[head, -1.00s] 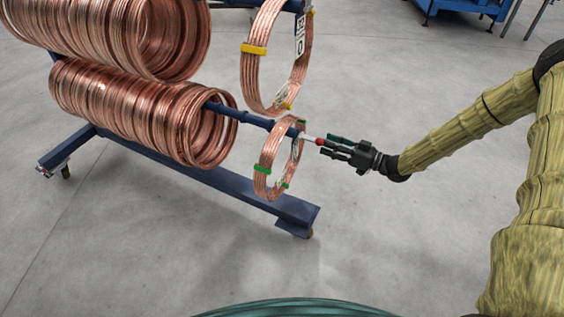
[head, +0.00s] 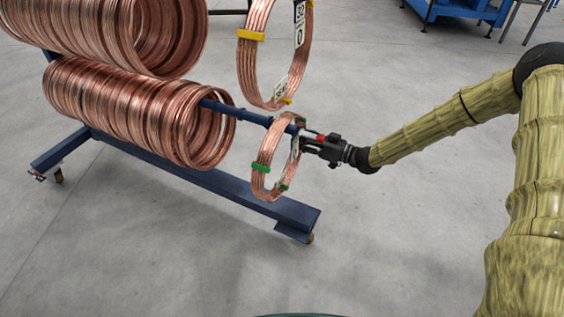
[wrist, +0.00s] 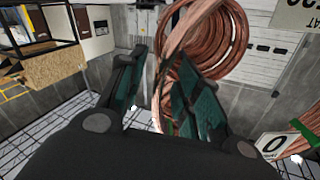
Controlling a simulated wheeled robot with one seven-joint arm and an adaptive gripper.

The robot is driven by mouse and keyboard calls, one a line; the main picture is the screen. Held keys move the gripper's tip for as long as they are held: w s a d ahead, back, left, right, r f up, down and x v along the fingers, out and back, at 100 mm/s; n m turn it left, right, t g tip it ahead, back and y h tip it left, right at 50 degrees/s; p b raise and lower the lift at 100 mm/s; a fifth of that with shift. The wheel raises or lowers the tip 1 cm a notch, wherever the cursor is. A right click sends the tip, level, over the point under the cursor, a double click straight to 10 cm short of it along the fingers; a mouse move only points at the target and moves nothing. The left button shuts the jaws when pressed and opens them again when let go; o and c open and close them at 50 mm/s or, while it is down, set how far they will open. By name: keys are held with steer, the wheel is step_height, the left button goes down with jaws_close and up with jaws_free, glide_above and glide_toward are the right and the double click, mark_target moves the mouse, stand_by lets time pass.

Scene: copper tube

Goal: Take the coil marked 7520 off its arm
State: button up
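A small copper coil (head: 266,160) with green bands hangs on the outer end of the lower blue arm (head: 252,117) of the rack. A white tag is on its near side, mostly hidden by my gripper. A larger coil (head: 251,62) with yellow bands hangs above it; its tags are not fully readable, and I cannot read 7520 anywhere. My gripper (head: 303,136) is at the right side of the small coil's upper part. In the wrist view my gripper (wrist: 168,95) has its fingers apart, with copper tubing (wrist: 180,35) showing between them; contact is unclear.
Many copper coils (head: 110,100) fill the inner part of the lower arm. The rack's blue base beam (head: 240,193) runs along the floor below. A blue machine (head: 455,10) stands far back. The floor (head: 400,240) at right and front is clear.

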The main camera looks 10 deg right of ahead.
steer(key=shift+w+a, duration=0.35)
steer(key=shift+a, duration=0.05)
jaws_close()
steer(key=shift+r, duration=0.25)
